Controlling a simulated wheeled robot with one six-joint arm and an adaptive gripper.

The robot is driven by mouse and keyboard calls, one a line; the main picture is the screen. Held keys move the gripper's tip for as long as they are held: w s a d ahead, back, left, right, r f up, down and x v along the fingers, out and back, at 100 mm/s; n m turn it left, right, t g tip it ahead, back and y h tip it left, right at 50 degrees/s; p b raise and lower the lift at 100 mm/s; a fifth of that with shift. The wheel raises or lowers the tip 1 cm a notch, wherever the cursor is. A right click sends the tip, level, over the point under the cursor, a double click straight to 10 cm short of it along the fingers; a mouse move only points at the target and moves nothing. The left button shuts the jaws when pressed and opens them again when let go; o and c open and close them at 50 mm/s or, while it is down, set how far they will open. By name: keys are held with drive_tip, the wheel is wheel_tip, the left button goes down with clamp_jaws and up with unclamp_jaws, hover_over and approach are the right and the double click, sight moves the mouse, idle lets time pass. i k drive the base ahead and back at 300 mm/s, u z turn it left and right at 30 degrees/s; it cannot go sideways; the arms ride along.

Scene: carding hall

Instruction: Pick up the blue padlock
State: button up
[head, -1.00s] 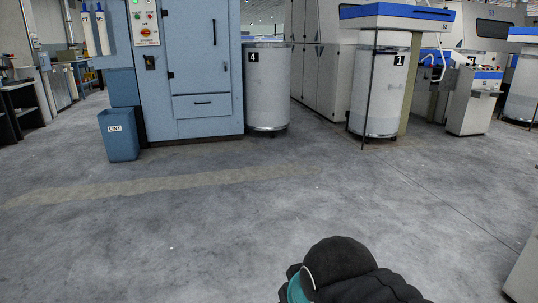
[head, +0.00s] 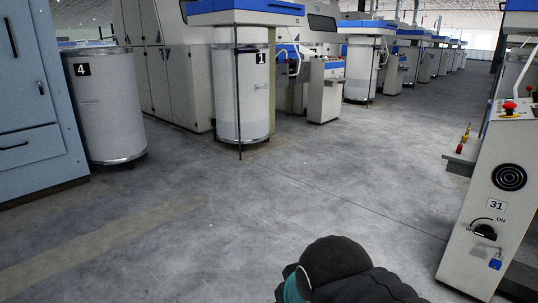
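A small blue padlock (head: 495,263) hangs low on the front of a pale machine cabinet (head: 480,240) at the right of the head view. It sits just below a black rotary switch (head: 484,231) marked ON, under a plate reading 31. A dark part of my arm with a teal band shows at the bottom centre, well to the left of the padlock. My gripper's fingers are not in the picture.
Bare concrete floor (head: 270,215) lies open ahead. A white can marked 4 (head: 104,110) stands by a blue cabinet (head: 35,130) on the left. A can marked 1 (head: 242,95) stands further back. Yellow and red objects (head: 463,140) are on a ledge beside the cabinet.

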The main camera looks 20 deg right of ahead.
sight(496, 264)
drive_tip(key=z, duration=1.2)
drive_tip(key=i, duration=1.1)
drive_tip(key=z, duration=0.9)
